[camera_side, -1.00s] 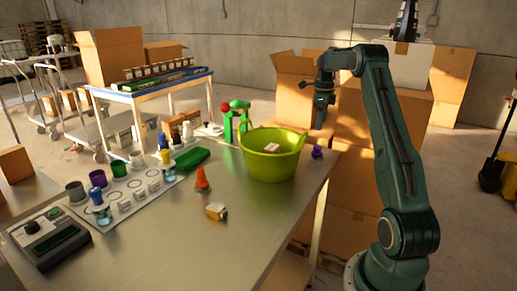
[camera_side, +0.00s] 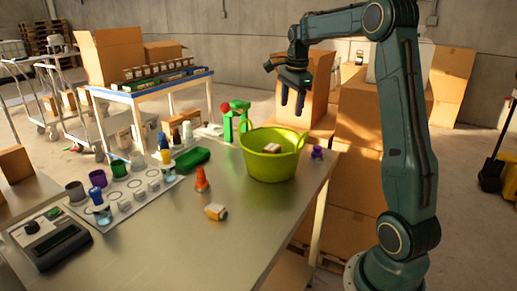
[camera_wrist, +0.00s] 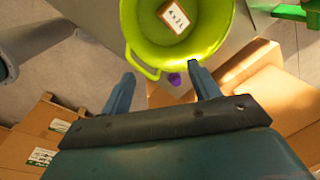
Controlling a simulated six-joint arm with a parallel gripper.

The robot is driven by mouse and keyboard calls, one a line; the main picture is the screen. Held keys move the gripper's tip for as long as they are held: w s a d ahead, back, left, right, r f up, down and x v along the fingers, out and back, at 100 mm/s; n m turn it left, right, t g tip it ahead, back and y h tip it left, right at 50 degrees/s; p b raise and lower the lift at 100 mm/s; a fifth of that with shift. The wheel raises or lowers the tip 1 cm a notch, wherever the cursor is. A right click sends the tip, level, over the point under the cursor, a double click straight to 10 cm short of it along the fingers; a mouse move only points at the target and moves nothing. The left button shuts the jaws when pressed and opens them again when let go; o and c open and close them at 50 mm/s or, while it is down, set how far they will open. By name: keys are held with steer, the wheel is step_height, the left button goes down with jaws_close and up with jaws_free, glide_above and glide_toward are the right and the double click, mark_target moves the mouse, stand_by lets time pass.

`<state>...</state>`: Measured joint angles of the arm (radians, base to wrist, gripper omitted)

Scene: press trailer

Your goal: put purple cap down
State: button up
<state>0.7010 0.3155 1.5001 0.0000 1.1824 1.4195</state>
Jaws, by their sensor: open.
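A small purple cap (camera_side: 317,153) stands on the table's right end, beside the green tub, apart from my gripper. In the wrist view the purple cap (camera_wrist: 174,79) shows just outside the tub's rim, between my fingers in the picture but farther away. My gripper (camera_side: 292,108) hangs in the air above the tub's level, fingers down. Its two fingers are spread with nothing between them, as the wrist view also shows (camera_wrist: 160,74). Another purple piece (camera_side: 97,179) stands on the board at the left.
The green tub (camera_side: 257,165) holds a white block marked with letters (camera_wrist: 174,16). An orange cone (camera_side: 202,180) and a yellow-white piece (camera_side: 216,212) are on the table (camera_side: 190,240). Cardboard boxes (camera_side: 350,180) stand behind the table's right edge. The table's front middle is clear.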

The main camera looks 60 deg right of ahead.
steer(key=s+a+r+n+t, duration=0.1)
steer(key=s+a+r+n, duration=0.15)
steer(key=a+n, duration=0.55)
steer(key=s+a+r+n+t, duration=0.1)
steer(key=s+a+r+n, duration=0.15)
steer(key=a, duration=0.85)
steer(key=s+a+f+n+t, duration=0.1)
steer(key=s+a+f+n, duration=0.2)
steer(key=s+a+n, duration=0.3)
steer(key=s+a+f+n+t+y, duration=0.1)
steer(key=s+a+f+n, duration=0.2)
steer(key=s+a+n, duration=0.3)
steer(key=shift+s+n, duration=0.95)
